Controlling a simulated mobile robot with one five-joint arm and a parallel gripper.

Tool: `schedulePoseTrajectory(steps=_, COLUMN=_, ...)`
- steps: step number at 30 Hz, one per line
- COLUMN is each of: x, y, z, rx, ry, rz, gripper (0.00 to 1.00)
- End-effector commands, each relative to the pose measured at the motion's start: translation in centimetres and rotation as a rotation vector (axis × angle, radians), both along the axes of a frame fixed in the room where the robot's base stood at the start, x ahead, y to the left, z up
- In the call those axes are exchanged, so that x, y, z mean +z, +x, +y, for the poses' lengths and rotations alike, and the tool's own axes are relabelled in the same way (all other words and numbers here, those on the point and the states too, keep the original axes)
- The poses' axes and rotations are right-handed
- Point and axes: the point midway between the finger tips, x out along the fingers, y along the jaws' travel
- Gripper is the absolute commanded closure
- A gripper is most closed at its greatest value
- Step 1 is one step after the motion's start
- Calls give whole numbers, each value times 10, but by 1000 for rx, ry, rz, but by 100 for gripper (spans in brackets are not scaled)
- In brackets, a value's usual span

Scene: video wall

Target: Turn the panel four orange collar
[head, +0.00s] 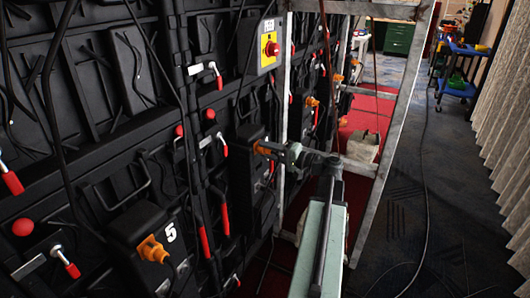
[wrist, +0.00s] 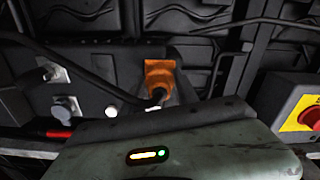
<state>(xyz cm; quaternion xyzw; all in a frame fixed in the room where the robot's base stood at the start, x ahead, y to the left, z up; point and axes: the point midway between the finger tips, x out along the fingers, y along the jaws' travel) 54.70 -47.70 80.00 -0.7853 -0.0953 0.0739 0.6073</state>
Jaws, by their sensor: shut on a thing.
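The orange collar (head: 262,148) sticks out of a black box (head: 250,134) on the back of the video wall, one panel beyond the box marked 5. My gripper (head: 277,151) reaches it from the right and is shut on it. In the wrist view the orange collar (wrist: 160,80) shows upright above my gripper's housing, with a dark cable at its lower end. My fingertips are hidden behind the housing there. The number on this box cannot be read.
A nearer orange connector (head: 152,249) sits on the box marked 5 (head: 150,235). Red-handled levers (head: 224,215) and loose black cables hang along the wall.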

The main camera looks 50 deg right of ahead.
Motion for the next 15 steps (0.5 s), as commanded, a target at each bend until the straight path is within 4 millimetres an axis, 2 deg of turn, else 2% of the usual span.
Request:
schedulePoseTrajectory(steps=12, x=1, y=0, z=-2, rx=-5, ry=10, rz=0, gripper=100)
schedulePoseTrajectory(steps=13, x=1, y=0, z=-1, rx=-5, ry=9, rz=0, gripper=59)
schedulePoseTrajectory(steps=15, x=1, y=0, z=-1, rx=-4, ry=9, rz=0, gripper=42)
